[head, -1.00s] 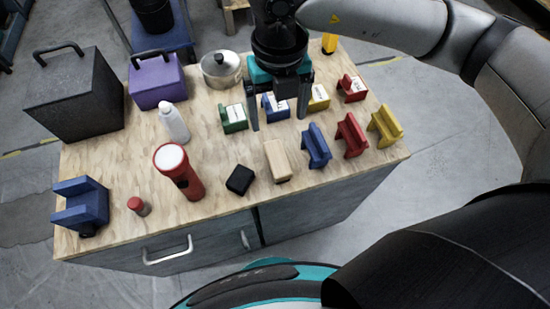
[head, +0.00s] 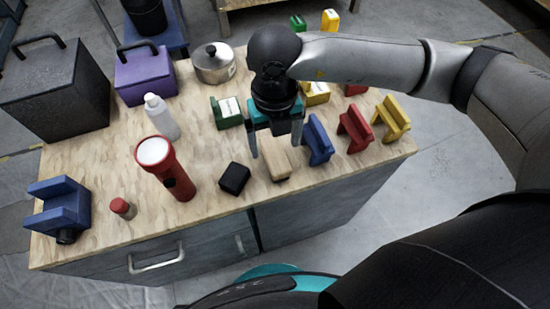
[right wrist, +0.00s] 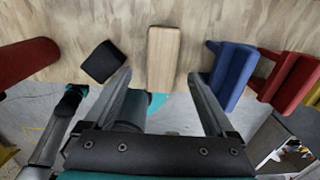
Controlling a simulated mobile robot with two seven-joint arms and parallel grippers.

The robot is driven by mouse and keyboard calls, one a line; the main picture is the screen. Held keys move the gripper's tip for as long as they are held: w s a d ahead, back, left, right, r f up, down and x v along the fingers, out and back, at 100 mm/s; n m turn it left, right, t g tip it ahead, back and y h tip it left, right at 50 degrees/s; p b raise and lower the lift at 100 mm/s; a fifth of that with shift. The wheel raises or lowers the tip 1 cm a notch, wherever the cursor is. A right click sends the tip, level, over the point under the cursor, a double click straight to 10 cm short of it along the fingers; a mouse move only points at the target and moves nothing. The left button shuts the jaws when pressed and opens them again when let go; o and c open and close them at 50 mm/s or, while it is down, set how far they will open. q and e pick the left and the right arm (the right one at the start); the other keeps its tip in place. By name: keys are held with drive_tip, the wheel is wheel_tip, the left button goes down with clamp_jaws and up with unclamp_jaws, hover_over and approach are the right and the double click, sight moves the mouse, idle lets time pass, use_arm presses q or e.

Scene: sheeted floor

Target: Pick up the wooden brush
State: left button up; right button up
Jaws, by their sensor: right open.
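The wooden brush shows as a pale wood block (head: 275,162) lying near the front edge of the table, between a black block and a blue holder. It also shows in the right wrist view (right wrist: 163,58), upright in the picture and centred between the fingers. My right gripper (head: 275,149) is open and empty, pointing down above the brush, with one finger on each side of it in the picture. In the right wrist view its fingertips (right wrist: 159,76) are apart, and the brush's near end lies between and just beyond them.
The black block (head: 234,178) lies to the left of the brush and the blue holder (head: 317,139) stands close on its right. A red flashlight (head: 178,181), red holder (head: 355,131) and yellow holder (head: 391,119) stand nearby. The front table edge is close.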

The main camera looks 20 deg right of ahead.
sight(275, 153)
drive_tip(key=shift+f, duration=0.75)
drive_tip(key=f, duration=0.1)
drive_tip(key=f+b, duration=0.1)
drive_tip(key=f, duration=0.1)
drive_tip(key=shift+w+d+f+b, duration=0.1)
drive_tip(key=shift+w+f+b, duration=0.1)
drive_tip(key=shift+f+b, duration=0.1)
use_arm(q)
drive_tip(key=shift+w+d+r, duration=0.1)
drive_tip(key=shift+w+d, duration=0.2)
drive_tip(key=shift+w, duration=0.3)
drive_tip(key=shift+w+d+r, duration=0.1)
drive_tip(key=shift+w+d, duration=0.25)
drive_tip(key=shift+w, duration=0.3)
drive_tip(key=shift+w+d+r, duration=0.1)
drive_tip(key=shift+w+d, duration=0.2)
drive_tip(key=shift+w, duration=0.3)
use_arm(e)
drive_tip(key=shift+f, duration=0.55)
clamp_jaws()
